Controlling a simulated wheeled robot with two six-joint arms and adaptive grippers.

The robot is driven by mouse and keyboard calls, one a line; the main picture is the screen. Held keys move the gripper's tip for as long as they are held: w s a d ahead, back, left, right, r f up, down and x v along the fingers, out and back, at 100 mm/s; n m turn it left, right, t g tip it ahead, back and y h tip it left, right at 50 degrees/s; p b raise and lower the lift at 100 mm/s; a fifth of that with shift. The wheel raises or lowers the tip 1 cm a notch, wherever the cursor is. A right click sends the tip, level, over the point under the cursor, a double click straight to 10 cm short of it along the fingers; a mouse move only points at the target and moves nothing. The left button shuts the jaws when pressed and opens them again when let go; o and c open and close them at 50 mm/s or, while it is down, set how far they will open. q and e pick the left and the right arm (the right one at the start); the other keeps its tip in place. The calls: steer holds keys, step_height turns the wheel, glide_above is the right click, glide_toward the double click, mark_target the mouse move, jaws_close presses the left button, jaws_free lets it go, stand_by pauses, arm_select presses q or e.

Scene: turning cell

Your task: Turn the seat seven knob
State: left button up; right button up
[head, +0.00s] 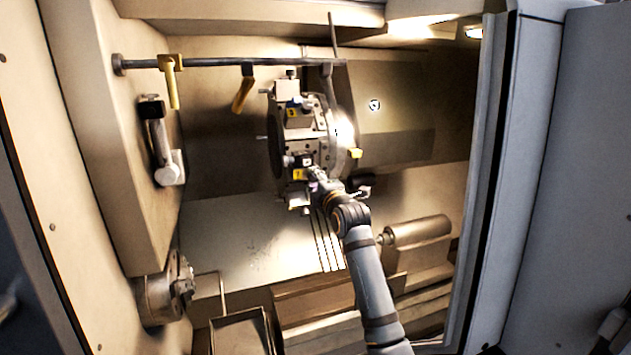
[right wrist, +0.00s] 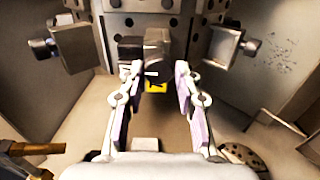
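The tool turret (head: 318,135) is a round metal disc with block seats and small yellow labels, mid-picture in the head view. A dark round knob (right wrist: 157,62) with a white mark sits on a block seat in the right wrist view. A yellow label (right wrist: 155,87) shows just below it; I cannot read a seat number. My right gripper (head: 316,174) is at the turret's lower seat. In the right wrist view this gripper (right wrist: 154,82) is open, its two fingers towards either side of the knob. I cannot tell whether they touch it. My left gripper is not in view.
A dark bar (head: 215,62) with yellow nozzles crosses above left. A chuck (head: 165,297) is lower left and a grey cylinder (head: 418,230) lower right. Open space lies left of the turret.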

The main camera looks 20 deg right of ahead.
steer(key=shift+o, duration=1.4)
steer(key=s, duration=1.2)
steer(key=shift+d, duration=0.15)
steer(key=shift+f, duration=0.1)
